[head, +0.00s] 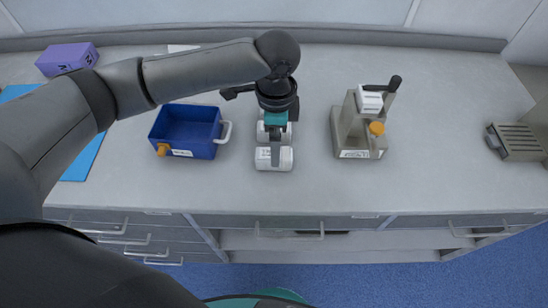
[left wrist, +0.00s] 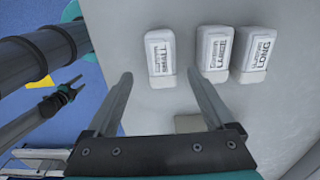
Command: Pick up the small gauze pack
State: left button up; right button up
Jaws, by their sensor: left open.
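The small gauze pack is a white packet labelled SMALL (left wrist: 160,65), lying on the grey counter in the left wrist view. In the head view it is the white pack nearest the front edge (head: 284,160), partly hidden by my left gripper (head: 275,161). My left gripper (left wrist: 159,79) is open and empty, its two fingers on either side of the small pack's near end in the picture. I cannot tell its height above the pack. What seems to be my right gripper (left wrist: 72,87) shows small and dark over the floor; its jaws are unclear.
Packs labelled LARGE (left wrist: 215,54) and LONG (left wrist: 257,55) lie beside the small one. A blue bin (head: 187,131) stands left of the packs, a grey device with a black handle (head: 345,132) right. A purple box (head: 67,59) is far left.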

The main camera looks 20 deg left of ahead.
pick_arm(q)
jog(key=f, duration=0.5)
jog(key=shift+a+f+b, duration=0.15)
jog(key=shift+a+b, duration=0.1)
jog(key=shift+b, duration=0.15)
grip_shut()
jog(key=shift+w+r, duration=0.1)
jog(key=shift+r, duration=0.1)
